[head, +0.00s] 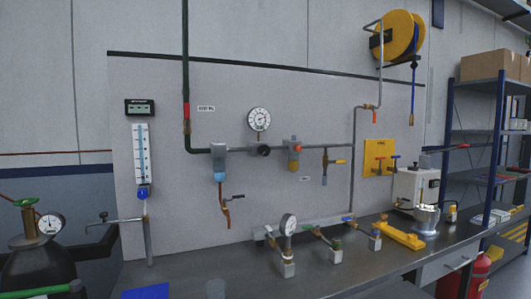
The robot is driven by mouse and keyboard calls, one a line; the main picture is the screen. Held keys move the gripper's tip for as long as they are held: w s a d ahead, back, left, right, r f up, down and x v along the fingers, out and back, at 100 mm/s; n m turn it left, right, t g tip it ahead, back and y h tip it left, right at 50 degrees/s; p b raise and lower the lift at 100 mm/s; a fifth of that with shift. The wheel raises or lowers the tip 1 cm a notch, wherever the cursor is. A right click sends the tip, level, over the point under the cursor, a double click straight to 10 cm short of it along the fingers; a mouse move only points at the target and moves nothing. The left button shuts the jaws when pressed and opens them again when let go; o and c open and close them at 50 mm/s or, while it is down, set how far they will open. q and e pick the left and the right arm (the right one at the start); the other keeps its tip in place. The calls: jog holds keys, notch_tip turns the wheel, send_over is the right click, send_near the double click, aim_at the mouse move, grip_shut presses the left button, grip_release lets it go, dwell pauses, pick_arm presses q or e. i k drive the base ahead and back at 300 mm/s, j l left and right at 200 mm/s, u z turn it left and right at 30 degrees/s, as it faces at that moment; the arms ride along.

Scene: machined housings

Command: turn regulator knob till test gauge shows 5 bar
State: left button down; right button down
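A regulator with a dark round knob (264,151) sits in the pipe run on the grey wall panel. A round white-faced gauge (260,119) stands directly above it; its needle reading is too small to tell. A second round gauge (288,223) stands upright on a fitting on the bench, partly turned sideways, and its reading cannot be made out. Which of the two is the test gauge I cannot tell. Neither of my grippers shows in the head view, and nothing touches the knob.
A filter with a blue bowl (219,160) and an orange-banded unit (294,153) flank the regulator. Several fittings and a yellow tool (402,235) lie on the bench (215,275). A dark cylinder with a gauge (51,224) stands at left, shelving (487,145) at right.

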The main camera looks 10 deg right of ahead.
aim_at(264, 150)
jog(key=i+l, duration=0.1)
jog(key=l, duration=0.35)
jog(key=l+z, duration=0.1)
jog(key=l, duration=0.35)
jog(key=i+l, duration=0.15)
jog(key=l, duration=0.15)
jog(key=i+l, duration=0.1)
jog(key=l, duration=0.25)
jog(key=i+l+z, duration=0.1)
jog(key=l, duration=0.2)
jog(key=i+l, duration=0.2)
jog(key=l+z, duration=0.05)
jog(key=l, duration=0.05)
